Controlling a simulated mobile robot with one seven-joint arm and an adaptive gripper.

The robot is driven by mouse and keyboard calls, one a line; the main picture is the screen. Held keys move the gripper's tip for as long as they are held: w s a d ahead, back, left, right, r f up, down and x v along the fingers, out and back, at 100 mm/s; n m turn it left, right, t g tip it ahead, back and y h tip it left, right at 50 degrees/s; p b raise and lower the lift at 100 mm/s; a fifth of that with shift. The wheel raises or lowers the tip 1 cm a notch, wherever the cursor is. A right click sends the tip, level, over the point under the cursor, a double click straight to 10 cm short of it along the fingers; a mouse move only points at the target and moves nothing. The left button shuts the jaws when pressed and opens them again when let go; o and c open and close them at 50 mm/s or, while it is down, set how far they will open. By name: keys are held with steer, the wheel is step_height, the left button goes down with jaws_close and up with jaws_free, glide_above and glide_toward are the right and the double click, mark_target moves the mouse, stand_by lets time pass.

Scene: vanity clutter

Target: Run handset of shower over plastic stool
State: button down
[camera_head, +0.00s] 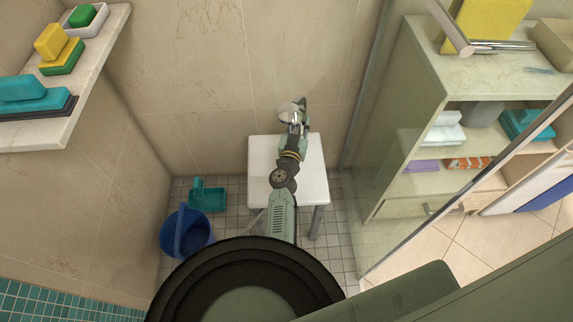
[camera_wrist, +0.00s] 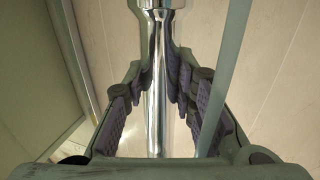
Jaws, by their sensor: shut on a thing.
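My gripper (camera_head: 296,122) is above the white plastic stool (camera_head: 315,168) in the head view, with my arm reaching over the stool's seat. The shower handset (camera_head: 287,109) is at my gripper, its round chrome head showing above the stool's far edge. In the wrist view, my gripper (camera_wrist: 158,75) is shut on the chrome handle of the handset (camera_wrist: 157,110), which runs between the ridged finger pads. The head end lies beyond the top of that view. The arm hides part of the seat.
A blue bucket (camera_head: 187,232) and a teal dustpan-like item (camera_head: 208,197) stand on the tiled floor left of the stool. A shelf with soaps (camera_head: 42,128) is at upper left. A glass panel and a cabinet (camera_head: 405,130) stand at right.

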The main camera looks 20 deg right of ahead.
steer(key=shift+s+a+r+p, duration=0.15)
steer(key=shift+a+p, duration=0.2)
steer(key=shift+a, duration=0.55)
steer(key=shift+s+a+f+p, duration=0.1)
steer(key=shift+s+a+p, duration=0.2)
steer(key=shift+a, duration=0.6)
steer(key=shift+s+a+r+p, duration=0.1)
steer(key=shift+a+p, duration=0.3)
steer(key=shift+a, duration=0.5)
steer(key=shift+d, duration=0.1)
steer(key=s+d+b, duration=0.1)
steer(key=s+d, duration=0.2)
steer(key=d, duration=0.2)
steer(key=shift+s+d, duration=0.2)
stand_by(1.1)
